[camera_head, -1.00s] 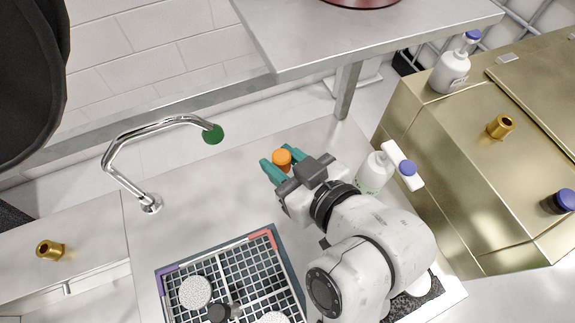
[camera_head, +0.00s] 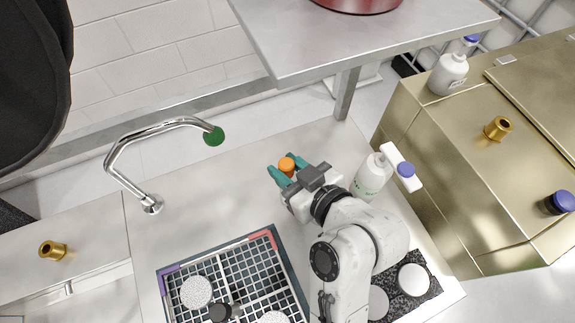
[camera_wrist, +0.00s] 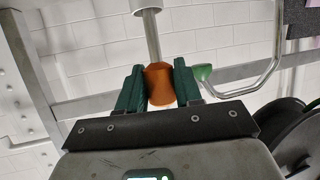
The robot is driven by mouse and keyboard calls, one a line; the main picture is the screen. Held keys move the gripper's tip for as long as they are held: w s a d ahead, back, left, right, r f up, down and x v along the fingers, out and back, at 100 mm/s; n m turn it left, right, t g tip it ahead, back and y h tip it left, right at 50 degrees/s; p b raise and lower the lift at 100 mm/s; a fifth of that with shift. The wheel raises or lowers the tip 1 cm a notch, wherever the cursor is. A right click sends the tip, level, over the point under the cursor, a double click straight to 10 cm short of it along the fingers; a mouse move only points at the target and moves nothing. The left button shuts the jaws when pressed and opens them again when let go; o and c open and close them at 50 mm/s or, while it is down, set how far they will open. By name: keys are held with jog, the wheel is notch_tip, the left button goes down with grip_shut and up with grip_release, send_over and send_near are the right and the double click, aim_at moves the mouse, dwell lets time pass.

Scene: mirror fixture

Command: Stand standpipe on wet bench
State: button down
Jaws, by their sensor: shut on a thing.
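My gripper (camera_head: 285,173) is shut on an orange piece (camera_head: 287,164), seemingly the standpipe's grip. The piece also shows between green fingers in the wrist view (camera_wrist: 160,84). There a grey pipe (camera_wrist: 151,40) with a pale disc at its far end runs in line with it. I take this as the standpipe's shaft, though I cannot be sure they join. In the head view my gripper hides anything below the orange piece. It is over the pale worktop (camera_head: 235,190), apparently the wet bench, right of the chrome tap (camera_head: 125,150). Height above the worktop is unclear.
A dark grid rack (camera_head: 262,240) holds white discs at the front. A white bottle (camera_head: 370,180) stands right of my gripper. A speckled mat (camera_head: 408,301) with white discs lies near my arm. A grey shelf (camera_head: 340,45) overhangs behind. Worktop between tap and gripper is clear.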

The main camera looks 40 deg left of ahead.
jog(key=c, duration=0.8)
grip_release()
jog(key=shift+o, duration=0.2)
jog(key=shift+r, duration=0.2)
jog(key=shift+d, duration=0.35)
jog(key=b+v, duration=0.1)
jog(key=v, duration=1)
jog(key=shift+s+d+r, duration=0.1)
jog(key=shift+s+r, duration=0.05)
